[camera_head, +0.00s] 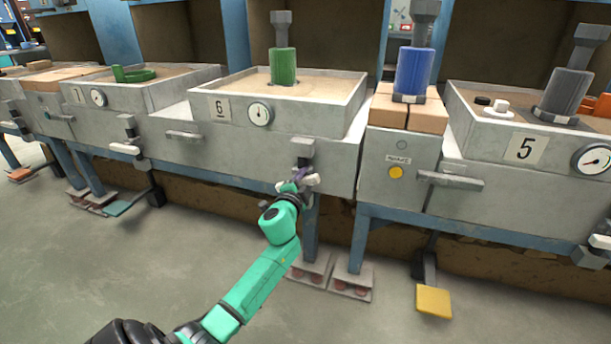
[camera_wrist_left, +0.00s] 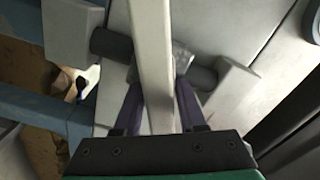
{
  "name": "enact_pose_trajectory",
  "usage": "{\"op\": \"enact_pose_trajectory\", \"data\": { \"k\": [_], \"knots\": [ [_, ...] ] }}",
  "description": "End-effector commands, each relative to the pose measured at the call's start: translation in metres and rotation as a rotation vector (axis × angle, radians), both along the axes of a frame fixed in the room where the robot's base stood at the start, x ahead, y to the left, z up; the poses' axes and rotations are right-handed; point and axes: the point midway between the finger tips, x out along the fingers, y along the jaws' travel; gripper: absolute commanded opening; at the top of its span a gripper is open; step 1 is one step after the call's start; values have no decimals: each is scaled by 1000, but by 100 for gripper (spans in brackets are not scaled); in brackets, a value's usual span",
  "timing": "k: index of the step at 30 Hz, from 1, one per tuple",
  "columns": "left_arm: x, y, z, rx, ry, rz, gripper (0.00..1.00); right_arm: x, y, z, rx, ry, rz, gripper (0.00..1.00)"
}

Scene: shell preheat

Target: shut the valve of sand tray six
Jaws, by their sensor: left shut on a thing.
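Sand tray six (camera_head: 280,130) is a grey metal box of sand with a "6" plate (camera_head: 219,108) and a round gauge (camera_head: 260,113) on its front. Its valve (camera_head: 302,150) is a grey fitting low at the front right. My green left arm reaches up to it, and my left gripper (camera_head: 300,181) is at the valve. In the left wrist view the purple fingers (camera_wrist_left: 158,108) are shut on the pale bar-shaped valve handle (camera_wrist_left: 152,55), which crosses a dark pipe (camera_wrist_left: 111,44) between grey blocks. The handle hides part of the valve. My right gripper is out of view.
A green cylinder (camera_head: 283,66) stands in tray six. Tray seven (camera_head: 160,85) is left and tray five (camera_head: 500,145) right. A cabinet with a yellow button (camera_head: 396,172) and a blue cylinder (camera_head: 412,72) stands between. A yellow pedal (camera_head: 434,301) is low right. Open floor lies in front.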

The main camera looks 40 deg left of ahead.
Motion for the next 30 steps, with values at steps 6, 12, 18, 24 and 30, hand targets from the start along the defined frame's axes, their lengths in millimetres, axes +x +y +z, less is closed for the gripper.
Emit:
{"op": "enact_pose_trajectory", "data": {
  "k": [6,12,18,24,30],
  "knots": [
    [0,-2,-6,181,65,-2,0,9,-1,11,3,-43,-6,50],
    [1,-3,-9,313,112,-2,0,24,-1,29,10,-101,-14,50],
    [1,-3,-11,400,142,-2,0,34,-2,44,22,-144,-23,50],
    [1,-3,-11,437,156,-3,0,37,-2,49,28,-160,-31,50],
    [1,-3,-12,445,159,-3,0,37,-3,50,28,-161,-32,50]
  ]
}}
